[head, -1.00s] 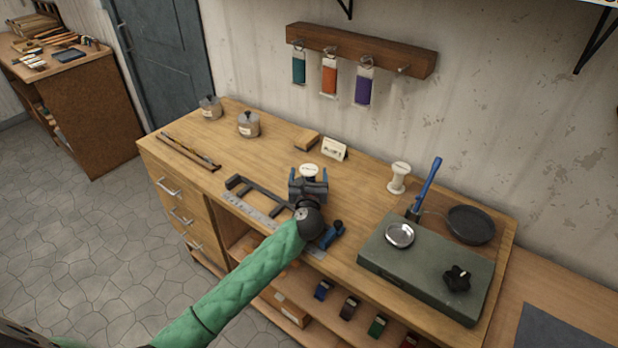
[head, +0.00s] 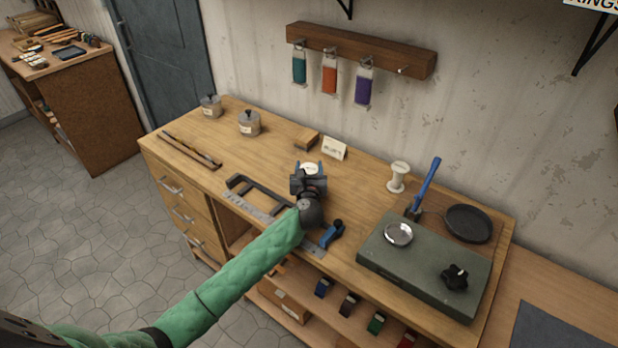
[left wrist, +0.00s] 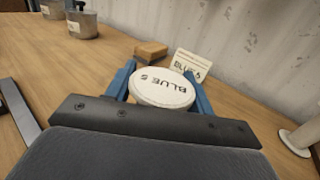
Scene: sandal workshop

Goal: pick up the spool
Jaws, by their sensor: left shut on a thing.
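The spool (left wrist: 162,88) shows its round white top, marked "BLUE 5", in the left wrist view. In the head view its pale top (head: 310,168) shows just beyond my left gripper (head: 308,172). The blue fingers of my left gripper (left wrist: 161,85) are shut on the spool, one on each side. The spool's lower part is hidden behind the gripper, so I cannot tell whether it touches the bench. A small card reading "BLUE 5" (left wrist: 190,66) stands behind it. My right gripper is not in view.
A second, white spool (head: 398,177) stands to the right. A green-grey stove (head: 425,268) with a metal dish (head: 399,234) is at the bench's right. A dark frame (head: 245,184) lies left of my gripper. A wooden block (head: 306,139) and lidded jars (head: 249,123) stand behind.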

